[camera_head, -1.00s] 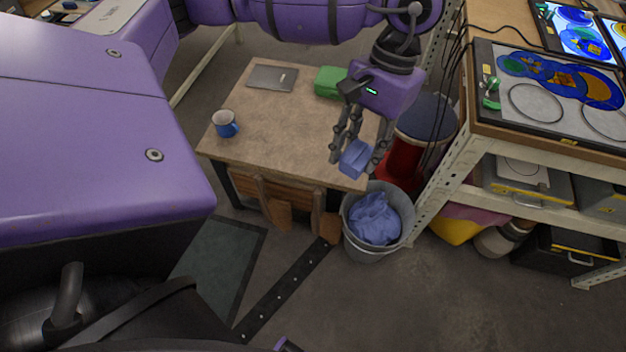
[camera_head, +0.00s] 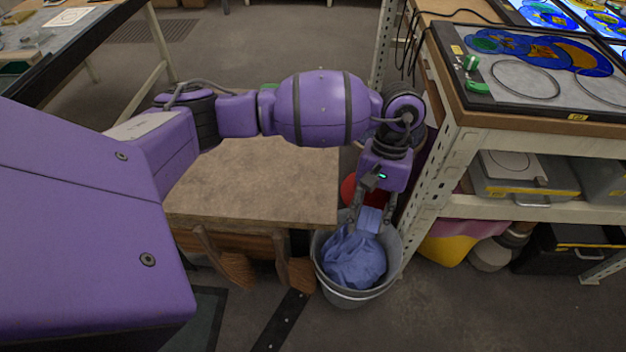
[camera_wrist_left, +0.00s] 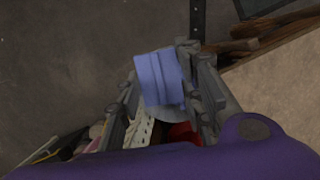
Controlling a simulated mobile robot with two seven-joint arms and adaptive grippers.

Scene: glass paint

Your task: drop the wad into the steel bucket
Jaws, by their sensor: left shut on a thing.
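My left gripper (camera_head: 371,217) is shut on the wad (camera_head: 369,221), a small light-blue folded block. The steel bucket (camera_head: 347,297) stands on the floor by the table's near right corner, with crumpled blue cloth or lining (camera_head: 352,262) inside. In the head view the wad appears over the bucket's far part; its exact height above the rim is hard to tell. In the left wrist view the wad (camera_wrist_left: 158,77) sits between the fingers and hides much of what lies below. My right gripper is not in view.
The wooden table (camera_head: 265,190) is left of the bucket. The metal shelf (camera_head: 427,160) with glass panels stands close on the right. A red object (camera_head: 349,190) is behind the bucket. Open floor (camera_head: 450,310) lies in front.

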